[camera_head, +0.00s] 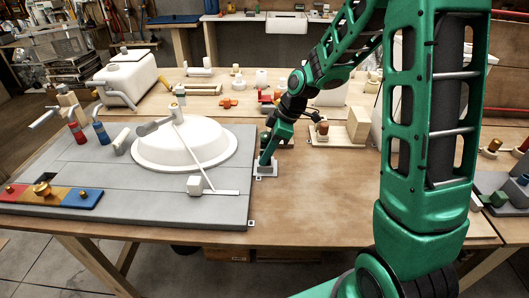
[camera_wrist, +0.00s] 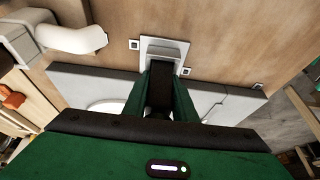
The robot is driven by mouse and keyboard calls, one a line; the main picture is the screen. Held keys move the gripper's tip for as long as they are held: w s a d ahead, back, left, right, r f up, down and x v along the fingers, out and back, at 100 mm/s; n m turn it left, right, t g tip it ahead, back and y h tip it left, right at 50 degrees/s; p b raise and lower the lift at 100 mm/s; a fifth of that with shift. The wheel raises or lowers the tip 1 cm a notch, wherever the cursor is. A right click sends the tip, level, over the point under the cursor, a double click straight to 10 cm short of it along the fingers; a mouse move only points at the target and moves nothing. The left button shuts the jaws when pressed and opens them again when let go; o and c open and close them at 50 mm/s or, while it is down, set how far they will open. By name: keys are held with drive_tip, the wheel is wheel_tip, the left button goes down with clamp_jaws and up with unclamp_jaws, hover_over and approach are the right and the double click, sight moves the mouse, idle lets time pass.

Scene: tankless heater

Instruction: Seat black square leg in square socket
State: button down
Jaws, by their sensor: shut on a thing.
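My gripper (camera_head: 266,157) points down beside the right edge of the grey board. In the wrist view my gripper (camera_wrist: 158,108) has its two green fingers shut on a black square leg (camera_wrist: 159,84). The leg's far end is at a pale grey square socket (camera_wrist: 166,47), which lies on the wooden table. The socket (camera_head: 266,172) also shows in the head view under the fingertips. I cannot tell whether the leg's end is inside the socket or just over it.
A grey board (camera_head: 130,204) left of my gripper carries a white basin (camera_head: 185,150), faucet parts and coloured blocks. A wooden block (camera_head: 357,125) on a board stands to the right. The table front (camera_head: 320,205) is clear. A white curved pipe (camera_wrist: 72,38) lies near the socket.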

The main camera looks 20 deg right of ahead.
drive_tip(key=shift+f, duration=0.1)
drive_tip(key=c, duration=1.4)
unclamp_jaws()
drive_tip(key=shift+o, duration=0.2)
drive_tip(key=v, duration=1)
drive_tip(key=shift+r, duration=0.4)
drive_tip(key=shift+d, duration=0.1)
